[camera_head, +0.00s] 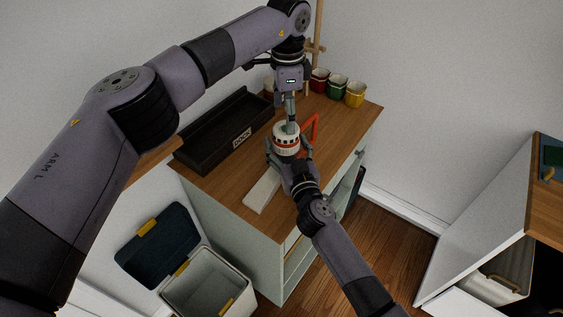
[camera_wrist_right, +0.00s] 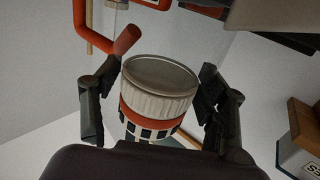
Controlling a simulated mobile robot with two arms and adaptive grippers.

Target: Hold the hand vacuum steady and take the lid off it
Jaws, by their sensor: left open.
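The hand vacuum (camera_head: 286,150) is upright over the wooden counter, a round white body with a red band and dark slots. In the right wrist view its ribbed white upper part (camera_wrist_right: 158,98) has a flat grey top, and the red band is below. My right gripper (camera_head: 290,157) has one finger on each side of it, also in the right wrist view (camera_wrist_right: 158,90). Contact with its sides is unclear. My left gripper (camera_head: 290,124) is open, pointing down at the vacuum's top from above. Its fingertips are partly hidden.
A black tray labelled DOCK (camera_head: 217,146) stands left on the counter (camera_head: 215,182). An orange-red handle (camera_head: 313,126) is just right of the vacuum. A pale board (camera_head: 262,190) lies in front. Red, green and yellow cups (camera_head: 355,96) stand at the back. An open bin (camera_head: 208,284) is below.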

